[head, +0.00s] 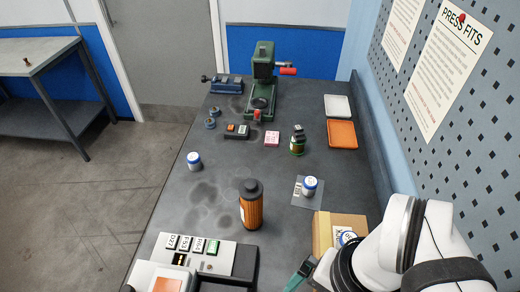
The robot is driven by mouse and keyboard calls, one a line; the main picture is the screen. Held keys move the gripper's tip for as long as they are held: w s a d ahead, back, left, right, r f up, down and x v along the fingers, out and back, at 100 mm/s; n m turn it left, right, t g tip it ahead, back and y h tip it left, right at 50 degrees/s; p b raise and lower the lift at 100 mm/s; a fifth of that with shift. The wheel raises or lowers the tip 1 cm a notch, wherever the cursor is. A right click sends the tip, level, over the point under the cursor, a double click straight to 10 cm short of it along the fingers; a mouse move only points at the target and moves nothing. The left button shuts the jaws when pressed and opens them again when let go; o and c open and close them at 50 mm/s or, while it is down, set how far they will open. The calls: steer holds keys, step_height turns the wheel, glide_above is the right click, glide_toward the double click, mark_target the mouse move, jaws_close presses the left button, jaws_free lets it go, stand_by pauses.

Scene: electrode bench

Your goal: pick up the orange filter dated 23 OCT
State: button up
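An orange ribbed cylinder with a black cap (250,207) stands upright on the dark bench (215,180), near the middle front. It looks like the orange filter; no date can be read on it from here. My white arm comes in from the lower right. Its end, with a dark and teal part at my gripper (303,272), is low in the picture, to the right of and nearer than the filter, and apart from it. The fingers are not clear enough to show whether they are open or shut.
A cardboard box (322,232) stands beside my arm. A labelled control panel (190,246) is at front left. White-and-blue jars stand left (194,161) and right (309,187). A green press (262,85), an orange tray (342,134) and a white tray (337,105) are farther back.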

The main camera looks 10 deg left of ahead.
step_height(320, 180, up, 3)
steer(key=n+t+y, duration=0.2)
steer(key=n+t, duration=0.1)
steer(key=t, duration=0.7)
glide_above(249, 204)
step_height(249, 204, down, 4)
steer(key=w+t+h, duration=0.1)
steer(key=t, duration=0.1)
steer(key=w+t+h, duration=0.1)
steer(key=t+h, duration=0.1)
steer(key=shift+w+a+r, duration=0.1)
steer(key=shift+w+r, duration=0.05)
steer(key=shift+r, duration=0.25)
steer(key=f+t, duration=0.1)
steer(key=f, duration=0.3)
steer(key=s+f+n+t+h, duration=0.1)
steer(key=f, duration=0.3)
steer(key=f+t+h, duration=0.1)
steer(key=f+t, duration=0.1)
steer(key=f, duration=0.2)
steer(key=shift+s+f+n, duration=0.15)
steer(key=shift+s+n, duration=0.15)
steer(key=shift+n, duration=0.1)
steer(key=w, duration=0.5)
steer(key=shift+d+f, duration=0.1)
steer(key=shift+d, duration=0.15)
jaws_close()
